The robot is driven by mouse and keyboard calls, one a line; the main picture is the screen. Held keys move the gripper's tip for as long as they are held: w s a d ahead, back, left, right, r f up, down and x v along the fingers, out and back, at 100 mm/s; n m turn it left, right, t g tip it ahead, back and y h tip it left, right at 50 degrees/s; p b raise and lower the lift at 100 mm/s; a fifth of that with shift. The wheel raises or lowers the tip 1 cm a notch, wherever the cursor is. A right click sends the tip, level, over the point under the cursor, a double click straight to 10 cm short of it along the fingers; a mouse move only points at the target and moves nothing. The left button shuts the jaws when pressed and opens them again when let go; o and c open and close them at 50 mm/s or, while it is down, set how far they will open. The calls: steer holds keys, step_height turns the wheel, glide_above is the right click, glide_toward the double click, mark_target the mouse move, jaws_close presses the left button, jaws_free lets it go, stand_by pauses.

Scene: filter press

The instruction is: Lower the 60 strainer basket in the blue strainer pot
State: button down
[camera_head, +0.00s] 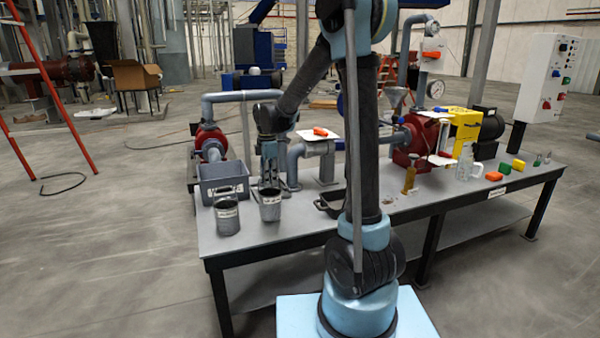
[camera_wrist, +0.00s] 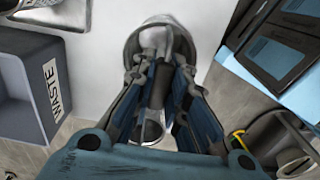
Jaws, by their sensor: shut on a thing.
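A grey basket-like cup (camera_head: 270,205) with a white label stands at or just above the table's left end. A second, similar grey basket (camera_head: 228,215) stands to its left. The labels are too small to read, so I cannot tell which is the 60. My gripper (camera_head: 269,184) points down right at the first basket. In the wrist view my gripper (camera_wrist: 155,85) is closed on a grey part, apparently of this basket (camera_wrist: 150,28), whose rim shows beyond the fingers. Whether the basket touches the table is unclear. I cannot make out the blue strainer pot for certain.
A grey waste bin (camera_head: 222,172) stands close behind the baskets and at the left of the wrist view (camera_wrist: 25,85). Grey pipework (camera_head: 293,165) and a black tray (camera_head: 329,205) lie right of the gripper. The table's front left corner is bare.

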steer(key=shift+r, duration=3.35)
step_height(320, 180, down, 9)
steer(key=shift+r, duration=0.15)
